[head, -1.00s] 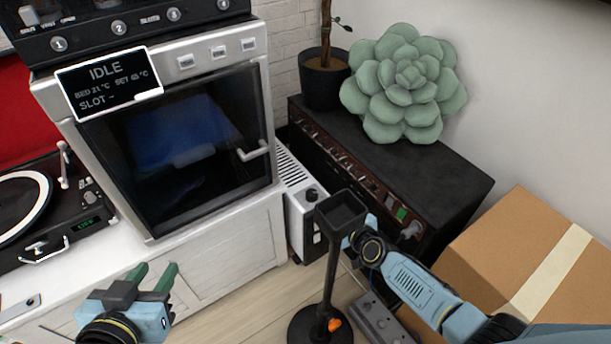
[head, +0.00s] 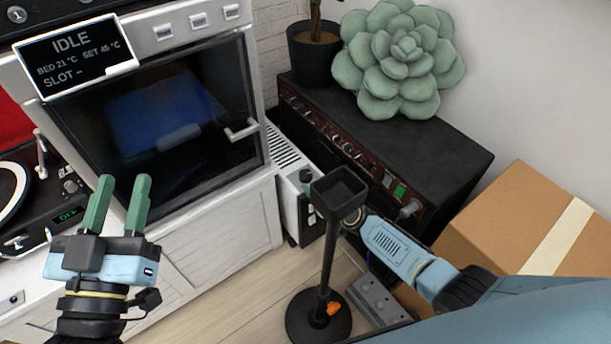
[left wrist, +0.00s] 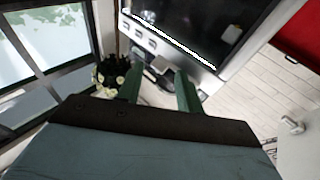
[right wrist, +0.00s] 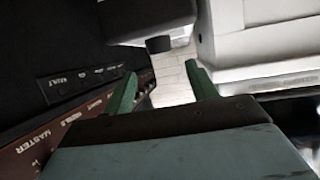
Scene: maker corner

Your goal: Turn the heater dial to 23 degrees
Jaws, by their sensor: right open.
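The white heater (head: 284,150) stands on the floor between the oven cabinet and the black amplifier. Its black dial (head: 306,176) sits on top at its near end; its setting is too small to read. The right arm reaches toward the heater's near end. The right gripper's jaws are mostly hidden behind a black stand in the head view. In the right wrist view the right gripper (right wrist: 160,82) is open and empty. A dark block with a short black stub lies beyond it; I cannot tell whether this is the dial. The left gripper (head: 120,180) is open and empty before the oven.
The black stand's tray (head: 339,188) is close to the right gripper and heater. The amplifier (head: 420,145) carries a plant pot and a green succulent cushion. A cardboard box (head: 500,225) is at right. The oven (head: 160,120) reads IDLE. A turntable (head: 60,195) is at left.

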